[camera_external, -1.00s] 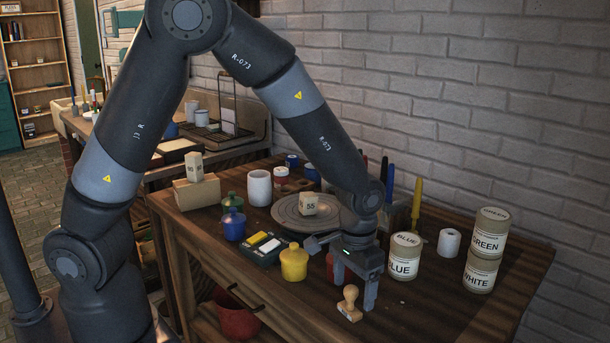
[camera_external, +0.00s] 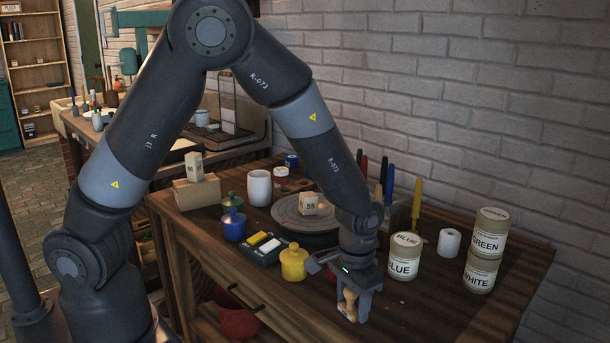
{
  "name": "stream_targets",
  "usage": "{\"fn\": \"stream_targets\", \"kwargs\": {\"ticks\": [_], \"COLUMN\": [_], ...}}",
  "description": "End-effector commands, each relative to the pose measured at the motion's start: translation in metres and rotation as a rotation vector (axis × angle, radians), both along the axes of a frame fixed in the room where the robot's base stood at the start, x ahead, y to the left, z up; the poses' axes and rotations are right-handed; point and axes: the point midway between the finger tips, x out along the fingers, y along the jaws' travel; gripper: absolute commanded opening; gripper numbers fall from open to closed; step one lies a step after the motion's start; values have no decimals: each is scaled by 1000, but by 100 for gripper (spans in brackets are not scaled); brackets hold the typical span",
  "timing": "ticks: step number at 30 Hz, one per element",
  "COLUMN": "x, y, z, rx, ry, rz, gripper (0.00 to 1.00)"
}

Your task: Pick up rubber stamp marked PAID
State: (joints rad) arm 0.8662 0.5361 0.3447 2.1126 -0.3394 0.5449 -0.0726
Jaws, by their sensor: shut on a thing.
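The rubber stamp (camera_external: 349,304) has a pale wooden handle and base. It is between the fingers of my gripper (camera_external: 356,307) at the front of the table, right of the yellow pot. My gripper points down and is shut on the stamp's handle. Any PAID marking on it is too small or hidden to read. I cannot tell whether the stamp's base still touches the table.
A yellow pot (camera_external: 293,262) and a partly hidden red pot stand close by my gripper. A BLUE jar (camera_external: 404,257) stands to the right, with stacked GREEN (camera_external: 490,232) and WHITE (camera_external: 480,272) jars beyond. A turntable (camera_external: 287,213) holds a block marked 55. The table's front right is clear.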

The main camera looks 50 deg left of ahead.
Motion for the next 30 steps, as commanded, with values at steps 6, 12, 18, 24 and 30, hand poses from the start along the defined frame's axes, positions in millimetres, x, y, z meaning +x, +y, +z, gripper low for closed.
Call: {"fn": "stream_targets", "kwargs": {"ticks": [6,12,18,24,30], "x": [0,0,1,1,-38], "y": [0,0,-1,-1,-23], "z": [0,1,11,40,67], "rx": [0,0,-3,-4,-4], "ry": [0,0,-3,-3,-2], "rz": [0,0,-2,-2,-8], "gripper": [28,28,28,28,28]}}
